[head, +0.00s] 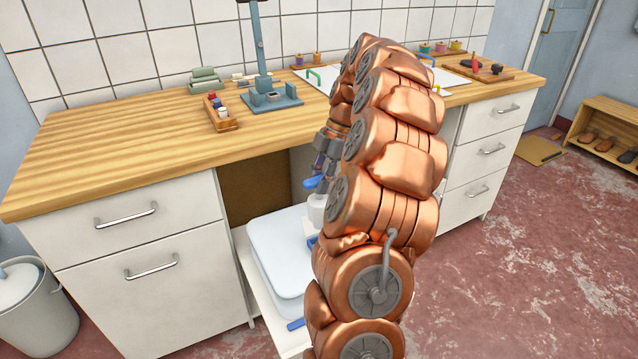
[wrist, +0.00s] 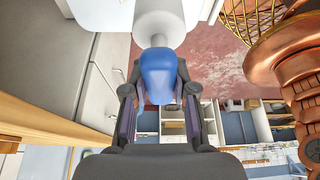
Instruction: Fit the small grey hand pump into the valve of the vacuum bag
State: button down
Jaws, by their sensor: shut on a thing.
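The small hand pump has a pale grey body (head: 317,208) and a blue handle (head: 313,183). My gripper (head: 322,170) is shut on the blue handle, which shows between the two dark fingers (wrist: 158,90) in the wrist view. The grey pump body (wrist: 158,25) extends from the handle toward the top of that view. The vacuum bag (head: 280,255), a puffy pale blue-white pack, lies on a low white shelf below the worktop. The pump is at the bag's right side in the head view. My arm hides the valve area; I cannot tell whether they touch.
The wooden worktop (head: 130,145) carries a blue-grey stand (head: 271,100) and a tray of small bottles (head: 221,115). Drawer cabinets (head: 130,212) flank the low shelf (head: 256,292). A bin (head: 40,315) stands at left. The red floor at right is open.

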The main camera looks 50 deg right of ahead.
aim_at(319, 198)
jog(key=shift+f+b, duration=0.1)
jog(key=shift+b, duration=0.2)
jog(key=shift+f+b, duration=1.35)
jog(key=shift+f, duration=1.1)
jog(key=shift+f+b, duration=1.65)
jog(key=shift+f, duration=0.2)
dwell(1.1)
jog(key=c, duration=0.8)
grip_release()
jog(key=shift+c, duration=0.2)
jog(key=o, duration=0.8)
jog(key=shift+o, duration=0.2)
jog(key=shift+r, duration=0.1)
